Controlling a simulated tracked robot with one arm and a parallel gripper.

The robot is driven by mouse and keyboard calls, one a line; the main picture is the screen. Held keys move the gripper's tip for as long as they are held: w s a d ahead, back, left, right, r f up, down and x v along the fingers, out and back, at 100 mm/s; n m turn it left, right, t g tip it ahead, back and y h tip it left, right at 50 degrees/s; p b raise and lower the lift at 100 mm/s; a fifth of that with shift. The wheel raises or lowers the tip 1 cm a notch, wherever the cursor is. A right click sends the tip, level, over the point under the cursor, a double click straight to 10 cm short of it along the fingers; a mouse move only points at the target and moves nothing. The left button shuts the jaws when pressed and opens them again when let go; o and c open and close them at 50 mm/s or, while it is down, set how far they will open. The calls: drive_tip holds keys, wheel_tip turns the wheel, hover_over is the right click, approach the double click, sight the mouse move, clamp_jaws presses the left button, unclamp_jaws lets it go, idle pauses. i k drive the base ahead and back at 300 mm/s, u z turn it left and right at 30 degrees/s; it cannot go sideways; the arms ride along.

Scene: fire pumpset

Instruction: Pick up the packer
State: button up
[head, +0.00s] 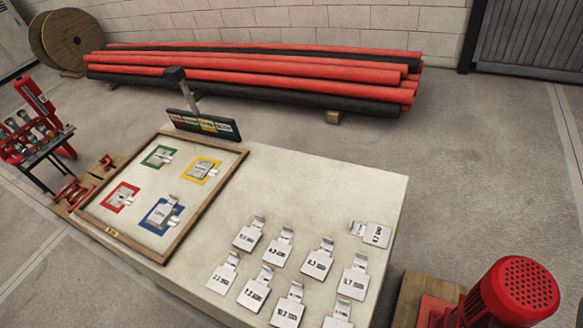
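No single thing is marked as the packer. Several flat pale tabbed plates with printed labels lie on a light table (345,178); they could be packers, but I cannot tell which one is meant. Among them are a plate at the upper left (248,236), one in the middle (317,260), one at the lower left (223,275) and one set apart at the right (374,234), turned sideways. Similar plates lie in a wooden-framed tray (232,178) on green, yellow, red and blue outlined squares. My gripper does not show in the head view.
A small coloured sign (205,126) stands behind the tray. A red motor (515,290) is at the lower right, close to the table. Red and black pipes (250,70) lie along the wall. A red rack (35,130) stands at the left.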

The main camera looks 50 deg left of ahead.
sight(317, 265)
drive_tip(key=u, duration=0.2)
drive_tip(key=i, duration=0.6)
drive_tip(key=u, duration=0.3)
drive_tip(key=k, duration=0.9)
drive_tip(key=u, duration=0.2)
drive_tip(key=i, duration=0.85)
drive_tip(key=z, duration=0.05)
